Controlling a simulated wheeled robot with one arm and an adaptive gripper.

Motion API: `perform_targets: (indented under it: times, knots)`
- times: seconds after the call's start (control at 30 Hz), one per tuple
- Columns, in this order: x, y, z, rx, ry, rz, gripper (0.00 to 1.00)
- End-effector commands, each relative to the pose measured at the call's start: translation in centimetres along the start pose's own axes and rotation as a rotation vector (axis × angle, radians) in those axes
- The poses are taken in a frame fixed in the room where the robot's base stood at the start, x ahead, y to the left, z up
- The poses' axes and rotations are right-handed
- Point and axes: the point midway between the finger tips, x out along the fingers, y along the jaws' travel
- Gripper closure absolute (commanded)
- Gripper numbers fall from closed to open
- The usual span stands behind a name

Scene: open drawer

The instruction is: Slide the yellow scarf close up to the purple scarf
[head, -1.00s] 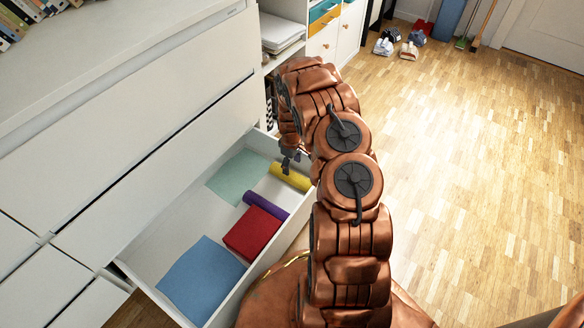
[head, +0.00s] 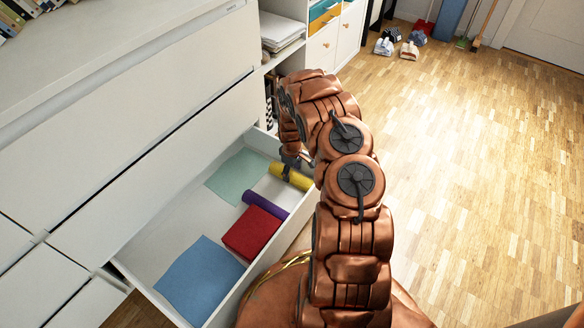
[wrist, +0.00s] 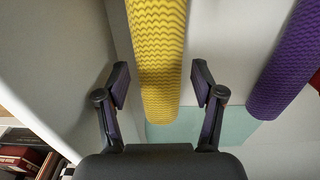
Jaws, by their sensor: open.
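The yellow scarf (head: 291,178) is a textured roll lying in the open drawer near its far end. The purple scarf (head: 265,205) is a roll lying nearer along the drawer, apart from the yellow one, with bare drawer floor between them. In the wrist view the yellow scarf (wrist: 158,60) runs down between the fingers of my gripper (wrist: 160,84), and the purple scarf (wrist: 285,75) is off to the right. My gripper is open, one finger on each side of the yellow scarf's end, with gaps showing. In the head view my gripper (head: 290,162) is partly hidden by my arm.
A folded red cloth (head: 250,232) lies beside the purple scarf. A flat blue cloth (head: 200,280) lies at the near end and a pale green cloth (head: 237,176) towards the drawer's back. The drawer's front wall (head: 262,275) and end wall stand around them.

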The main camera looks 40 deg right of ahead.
Motion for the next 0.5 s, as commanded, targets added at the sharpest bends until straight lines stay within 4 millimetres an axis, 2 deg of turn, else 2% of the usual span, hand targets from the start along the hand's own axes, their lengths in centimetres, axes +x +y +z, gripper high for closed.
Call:
perform_targets:
  times: [0.03, 0.2, 0.5]
  knots:
    - [1.2, -0.1, 0.1, 0.0, -0.001, -0.002, 0.32]
    - [3.0, 0.0, 0.0, 0.0, 0.0, 0.0, 0.32]
    - [3.4, 0.1, 0.0, -0.001, 0.001, 0.002, 0.32]
